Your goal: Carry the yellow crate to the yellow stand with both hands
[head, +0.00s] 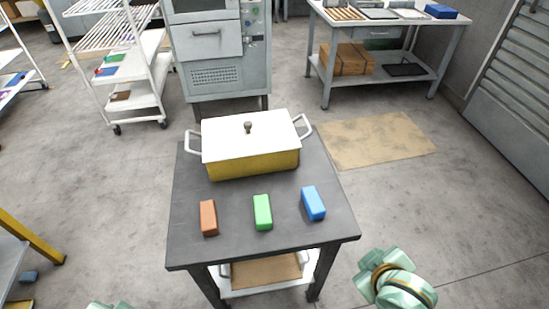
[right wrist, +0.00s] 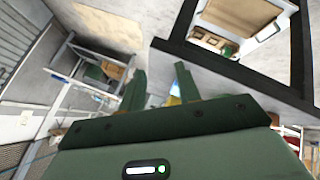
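The yellow crate (head: 253,164) is a yellow box with a white lid, a dark knob and white handles on its left and right ends. It sits on the far part of the dark table (head: 290,238). A piece of furniture with a yellow leg (head: 32,237) shows at the left edge, mostly cut off; I cannot tell if it is the yellow stand. My right gripper (right wrist: 161,84) has its fingers apart, with nothing clearly held. In the head view my right arm is right of the table, away from the crate.
An orange block (head: 208,218), a green block (head: 263,212) and a blue block (head: 313,203) lie on the table in front of the crate. A white rack (head: 140,75) and a grey cabinet (head: 215,62) stand behind. The floor to the right is clear around a flat tan sheet (head: 375,140).

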